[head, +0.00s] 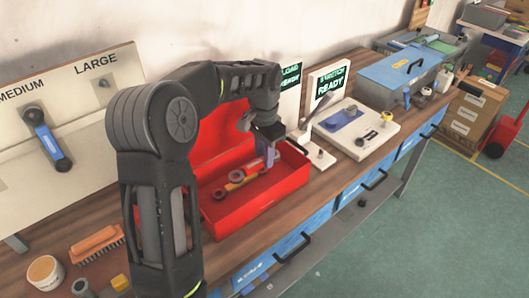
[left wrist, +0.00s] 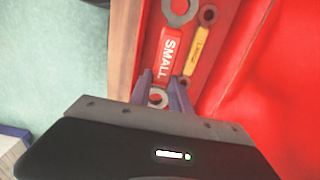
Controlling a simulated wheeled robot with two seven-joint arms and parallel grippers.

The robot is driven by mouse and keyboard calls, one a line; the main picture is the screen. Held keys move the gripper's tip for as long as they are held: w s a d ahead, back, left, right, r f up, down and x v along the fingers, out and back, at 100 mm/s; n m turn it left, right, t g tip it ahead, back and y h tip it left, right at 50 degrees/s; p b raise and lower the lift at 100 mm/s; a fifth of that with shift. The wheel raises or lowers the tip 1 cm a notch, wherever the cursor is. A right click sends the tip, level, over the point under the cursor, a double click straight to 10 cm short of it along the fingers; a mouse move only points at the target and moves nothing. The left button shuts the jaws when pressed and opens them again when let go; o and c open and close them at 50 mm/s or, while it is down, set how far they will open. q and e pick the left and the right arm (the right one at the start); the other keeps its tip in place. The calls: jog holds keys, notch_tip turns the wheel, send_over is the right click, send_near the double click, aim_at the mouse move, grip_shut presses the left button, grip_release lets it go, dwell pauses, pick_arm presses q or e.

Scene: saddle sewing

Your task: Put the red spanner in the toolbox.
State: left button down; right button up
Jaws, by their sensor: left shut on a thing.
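The red spanner (left wrist: 170,50) is marked SMALL, with grey metal ends. My left gripper (left wrist: 163,90) is shut on its near ring end, as the left wrist view shows. In the head view the left gripper (head: 268,158) points down inside the outline of the open red toolbox (head: 250,211), and the red spanner (head: 248,174) shows beside its fingers. In the left wrist view the spanner lies over the toolbox floor near one wall; I cannot tell whether it touches the floor. My right gripper is not in view.
A yellow spanner (left wrist: 198,52) lies in the toolbox beside the red one. A blue spanner (head: 47,139) hangs on the size board at left. A brush (head: 96,244) and a round tin (head: 45,272) are on the bench. A white fixture (head: 355,130) stands right of the toolbox.

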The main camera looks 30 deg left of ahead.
pick_arm(q)
jog(key=shift+w, duration=0.1)
jog(key=shift+f+b, duration=0.65)
jog(key=shift+f, duration=0.1)
jog(key=shift+f+b, duration=2.9)
jog(key=shift+f, duration=1.5)
jog(key=shift+f+b, duration=1.1)
jog(key=shift+f, duration=0.6)
jog(key=c, duration=1.1)
grip_release()
